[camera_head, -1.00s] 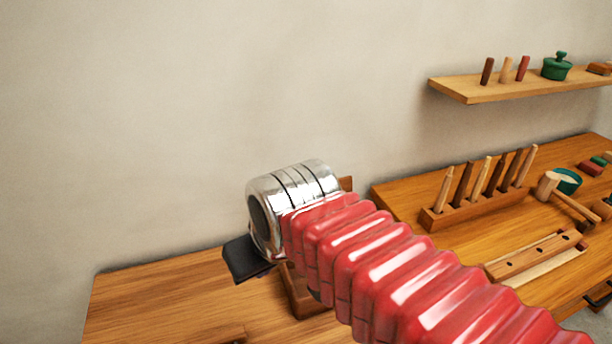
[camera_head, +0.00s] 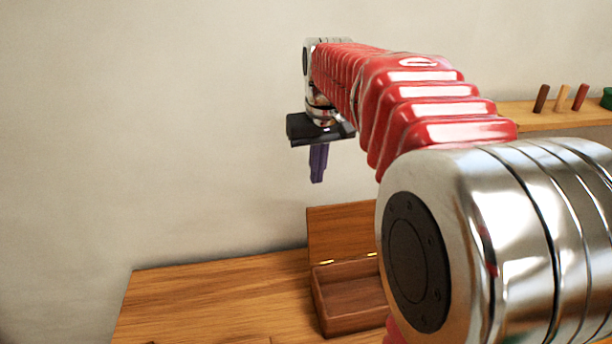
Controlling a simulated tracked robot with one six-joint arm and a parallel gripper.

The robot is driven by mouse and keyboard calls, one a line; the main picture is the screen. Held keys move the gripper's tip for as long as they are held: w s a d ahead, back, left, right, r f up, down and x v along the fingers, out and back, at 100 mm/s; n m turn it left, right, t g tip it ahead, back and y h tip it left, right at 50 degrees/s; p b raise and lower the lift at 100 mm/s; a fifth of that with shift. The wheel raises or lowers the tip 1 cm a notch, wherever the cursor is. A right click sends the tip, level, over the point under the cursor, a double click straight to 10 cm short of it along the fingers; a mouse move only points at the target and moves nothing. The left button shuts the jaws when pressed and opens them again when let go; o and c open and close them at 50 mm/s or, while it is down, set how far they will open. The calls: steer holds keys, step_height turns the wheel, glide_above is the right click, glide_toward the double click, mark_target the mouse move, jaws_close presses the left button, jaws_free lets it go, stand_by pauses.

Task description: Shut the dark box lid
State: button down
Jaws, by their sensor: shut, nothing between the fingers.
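A dark brown wooden box (camera_head: 343,319) stands on the workbench, partly hidden at its right by my arm. Its lid (camera_head: 338,228) stands open and upright at the back, on brass-coloured hinges, and my arm covers its right part. My gripper (camera_head: 317,180) points down, with purple fingers held together and empty. In the picture it is above the lid's left part, apart from it, with a gap between the fingertips and the lid's top edge.
The wooden workbench (camera_head: 215,295) is clear to the left of the box. A pale wall (camera_head: 150,130) stands behind. A shelf (camera_head: 542,117) with several small items is at the right. My arm hides the bench's right side.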

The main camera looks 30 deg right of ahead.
steer(key=w+d+f+g, duration=0.1)
steer(key=w+d+f, duration=0.1)
steer(key=w+d, duration=0.2)
steer(key=w+d+f+m, duration=0.1)
steer(key=w+d, duration=0.3)
steer(key=d, duration=0.5)
steer(key=shift+w+f+g, duration=0.2)
steer(key=shift+f+g, duration=0.2)
steer(key=shift+f, duration=0.3)
steer(key=shift+f, duration=0.15)
step_height(320, 180, down, 10)
steer(key=shift+s+a+r, duration=0.15)
steer(key=shift+s+r, duration=0.05)
steer(key=shift+s, duration=0.3)
steer(key=shift+s+a+r, duration=0.15)
steer(key=shift+s+r, duration=0.1)
steer(key=shift+s, duration=0.3)
steer(key=shift+s+a+r, duration=0.15)
steer(key=shift+s+r, duration=0.05)
steer(key=shift+s, duration=0.3)
steer(key=shift+a, duration=0.1)
steer(key=shift+s+d, duration=0.15)
steer(key=shift+d, duration=0.05)
